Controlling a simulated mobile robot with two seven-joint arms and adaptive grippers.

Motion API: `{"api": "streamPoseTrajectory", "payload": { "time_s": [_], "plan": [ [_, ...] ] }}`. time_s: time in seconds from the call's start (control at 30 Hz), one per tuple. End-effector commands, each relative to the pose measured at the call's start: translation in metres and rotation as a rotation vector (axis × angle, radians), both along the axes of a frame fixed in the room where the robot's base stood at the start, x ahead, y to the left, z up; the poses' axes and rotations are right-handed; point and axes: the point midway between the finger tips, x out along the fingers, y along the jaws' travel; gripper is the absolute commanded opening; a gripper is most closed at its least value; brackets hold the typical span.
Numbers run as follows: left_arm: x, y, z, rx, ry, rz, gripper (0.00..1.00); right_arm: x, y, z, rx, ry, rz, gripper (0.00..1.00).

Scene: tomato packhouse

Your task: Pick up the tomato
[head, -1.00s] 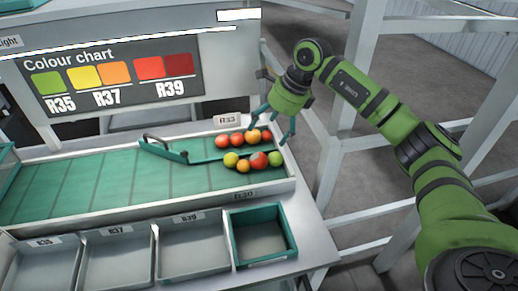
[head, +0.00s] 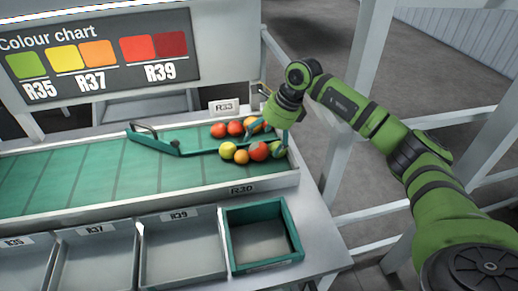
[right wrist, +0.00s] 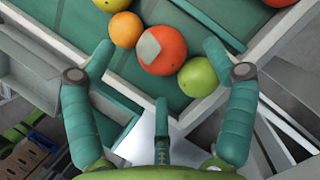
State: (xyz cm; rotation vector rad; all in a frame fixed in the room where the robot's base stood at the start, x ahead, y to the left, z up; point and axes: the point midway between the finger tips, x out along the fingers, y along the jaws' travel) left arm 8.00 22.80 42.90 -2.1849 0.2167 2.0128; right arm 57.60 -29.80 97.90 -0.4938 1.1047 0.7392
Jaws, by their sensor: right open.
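Several tomatoes lie at the right end of the green belt (head: 90,180), in two rows parted by a green bar. The front row holds a yellow-green tomato (head: 227,150), a small orange one (head: 241,158), a red one (head: 258,151) and a green one (head: 277,150). My right gripper (head: 268,138) is open above this end. No finger visibly holds a tomato. My left gripper is out of view.
A raised pale rim (head: 150,205) edges the belt. Grey bins (head: 183,250) and a teal-edged bin (head: 232,250) stand in front, empty. A colour chart (head: 100,62) stands behind. A grey frame post (head: 350,110) rises right of the bench.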

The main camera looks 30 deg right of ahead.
Motion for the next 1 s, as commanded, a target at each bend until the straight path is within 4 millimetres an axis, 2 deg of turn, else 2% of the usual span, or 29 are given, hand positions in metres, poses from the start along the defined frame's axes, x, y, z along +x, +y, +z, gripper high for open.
{"api": "streamPoseTrajectory", "payload": {
  "time_s": [0.03, 0.2, 0.47, 0.5, 0.6, 0.63, 1.0],
  "plan": [
    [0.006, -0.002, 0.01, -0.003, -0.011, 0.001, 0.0, 0.001, 0.004, -0.005, 0.003, 0.007, 0.001, 0.85],
    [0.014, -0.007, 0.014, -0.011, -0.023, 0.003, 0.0, 0.006, 0.009, -0.025, 0.002, 0.003, 0.002, 0.85],
    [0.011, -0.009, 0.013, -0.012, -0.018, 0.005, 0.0, 0.007, 0.009, -0.029, 0.0, 0.0, 0.001, 0.85],
    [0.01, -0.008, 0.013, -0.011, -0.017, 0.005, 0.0, 0.007, 0.009, -0.029, 0.001, 0.001, 0.0, 0.73],
    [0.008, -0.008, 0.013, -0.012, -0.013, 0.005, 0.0, 0.008, 0.009, -0.029, 0.001, 0.0, 0.0, 0.47],
    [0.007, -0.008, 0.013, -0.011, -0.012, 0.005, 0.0, 0.008, 0.009, -0.029, 0.001, 0.0, 0.0, 0.43],
    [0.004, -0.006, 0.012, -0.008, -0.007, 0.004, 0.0, 0.008, 0.009, -0.028, 0.002, -0.001, 0.001, 0.42]
  ]
}}
